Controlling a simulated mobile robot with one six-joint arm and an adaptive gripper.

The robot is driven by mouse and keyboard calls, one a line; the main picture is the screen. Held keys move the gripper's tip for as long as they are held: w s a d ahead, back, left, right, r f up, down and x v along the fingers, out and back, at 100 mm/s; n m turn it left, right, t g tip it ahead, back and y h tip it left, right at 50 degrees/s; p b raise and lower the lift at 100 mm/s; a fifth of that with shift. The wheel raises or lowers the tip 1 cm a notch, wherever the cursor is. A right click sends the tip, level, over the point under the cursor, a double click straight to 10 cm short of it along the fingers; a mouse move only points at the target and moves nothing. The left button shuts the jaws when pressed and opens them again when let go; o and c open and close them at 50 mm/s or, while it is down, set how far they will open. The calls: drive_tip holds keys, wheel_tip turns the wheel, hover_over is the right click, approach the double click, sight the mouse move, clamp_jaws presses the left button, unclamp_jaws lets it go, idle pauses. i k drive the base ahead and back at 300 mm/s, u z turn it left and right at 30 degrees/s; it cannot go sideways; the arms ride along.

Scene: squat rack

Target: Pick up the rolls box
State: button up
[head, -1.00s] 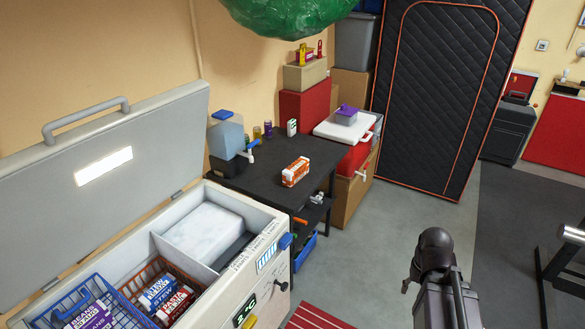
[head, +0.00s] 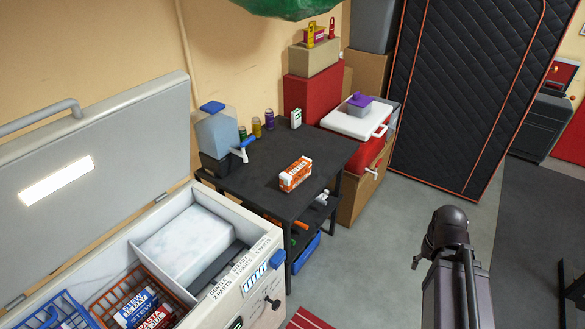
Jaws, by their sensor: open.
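The rolls box, an orange and white carton (head: 295,174) with small lettering, lies on the black table (head: 330,152), near its front right edge. Its top and near sides show, and nothing touches it. Part of my arm shows at the lower right in the head view, well to the right of the table and apart from the box. My gripper's fingers do not show.
An open freezer chest (head: 245,272) with baskets of packets stands at the front left. A water dispenser (head: 220,138), several cans and a small white carton (head: 296,118) stand on the table's back part. A cooler (head: 350,124) sits to the right. Grey floor (head: 375,265) is clear in front.

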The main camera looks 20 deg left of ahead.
sight(299, 171)
drive_tip(key=i, duration=0.85)
drive_tip(key=u, duration=0.2)
